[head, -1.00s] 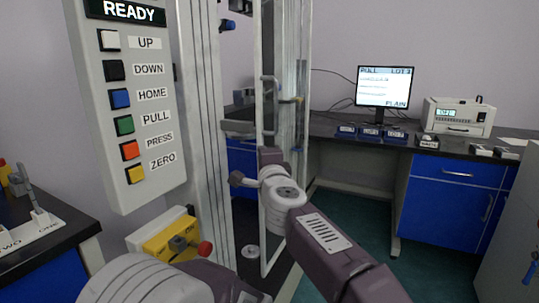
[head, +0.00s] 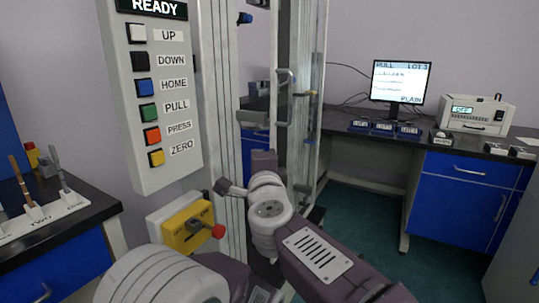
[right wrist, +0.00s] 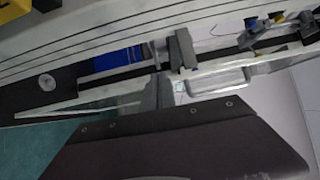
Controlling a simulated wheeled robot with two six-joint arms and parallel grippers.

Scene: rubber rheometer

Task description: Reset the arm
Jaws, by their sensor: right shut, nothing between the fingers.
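My right arm comes in from the lower right in the head view and bends up in front of the tall test frame (head: 222,110). Its small dark gripper end (head: 222,187) is shut and empty, right of and below the button panel (head: 184,95), apart from it. The right wrist view shows a dark purple part of my arm along the bottom, with the frame's rails and a clear door edge beyond. My left gripper is not in view.
At left, a dark bench holds a white rack (head: 68,205) with upright tools. A monitor (head: 400,82), blue trays (head: 383,129) and an instrument (head: 475,115) stand on the back bench. Green floor is free at right.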

